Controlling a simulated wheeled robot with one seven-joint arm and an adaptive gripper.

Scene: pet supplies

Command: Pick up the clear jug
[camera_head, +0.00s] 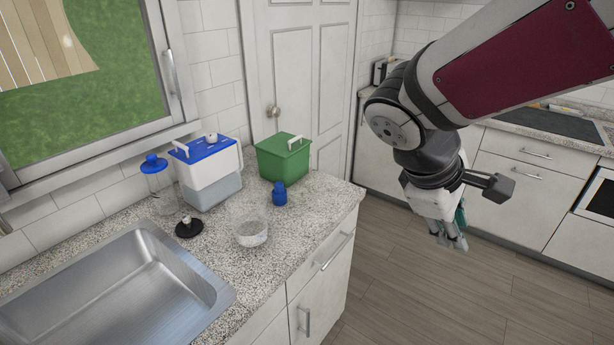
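A tall clear jug (164,190) with a blue lid stands at the back left of the granite counter, against the tiled wall. A smaller clear, open-topped container (251,229) stands nearer the counter's front edge. My gripper (449,241) points down over the floor, well right of the counter and apart from both. Its fingertips are small in view, so its opening is unclear. A teal patch shows beside the fingers; I cannot tell what it is.
A white bin with a blue lid (209,170), a green bin (283,160), a small blue bottle (279,194) and a dark-based object (189,228) stand around the clear items. A steel sink (120,290) lies at front left. The floor is clear.

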